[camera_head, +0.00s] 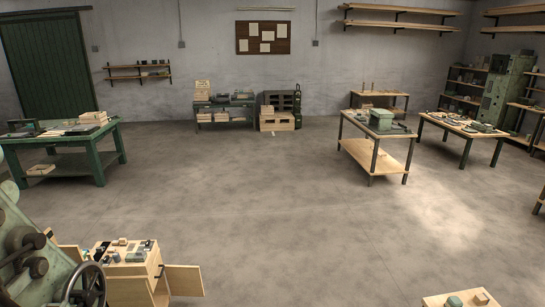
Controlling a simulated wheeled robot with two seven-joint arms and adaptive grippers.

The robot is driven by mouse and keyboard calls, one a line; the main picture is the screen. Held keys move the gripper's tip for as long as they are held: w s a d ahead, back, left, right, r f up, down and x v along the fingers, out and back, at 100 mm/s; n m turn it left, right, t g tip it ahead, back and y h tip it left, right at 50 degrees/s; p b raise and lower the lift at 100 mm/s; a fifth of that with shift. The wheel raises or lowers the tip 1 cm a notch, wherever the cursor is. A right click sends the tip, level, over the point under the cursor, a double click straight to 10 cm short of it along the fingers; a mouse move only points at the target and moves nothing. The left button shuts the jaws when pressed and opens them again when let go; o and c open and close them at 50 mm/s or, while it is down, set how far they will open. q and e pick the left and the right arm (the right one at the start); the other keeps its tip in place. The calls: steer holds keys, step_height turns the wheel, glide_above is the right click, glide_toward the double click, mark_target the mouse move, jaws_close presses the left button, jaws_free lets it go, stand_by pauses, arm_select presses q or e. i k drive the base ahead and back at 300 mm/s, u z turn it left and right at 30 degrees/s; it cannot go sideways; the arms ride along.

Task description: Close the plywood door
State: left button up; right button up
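A small plywood cabinet (128,291) stands at the bottom left, cut off by the lower picture edge. A plywood door (184,281) stands swung open on its right side, with a gap into the cabinet beside it. Another plywood panel (70,258) sticks out at the cabinet's left; I cannot tell whether it is a second door. A dark handle (160,271) shows on the cabinet's right face. Neither of my grippers is in view.
A green machine with a handwheel (86,285) stands close at the cabinet's left. Small parts lie on the cabinet top. A green workbench (62,141) is at left, a wooden table (355,149) at right. A low plywood surface (440,300) shows at the bottom right. The middle floor is clear.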

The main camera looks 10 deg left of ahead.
mark_target(182, 280)
steer(key=i, duration=6)
steer(key=u, duration=3.95)
steer(key=i, duration=0.45)
steer(key=u, duration=0.3)
steer(key=k, duration=0.5)
steer(key=u, duration=0.3)
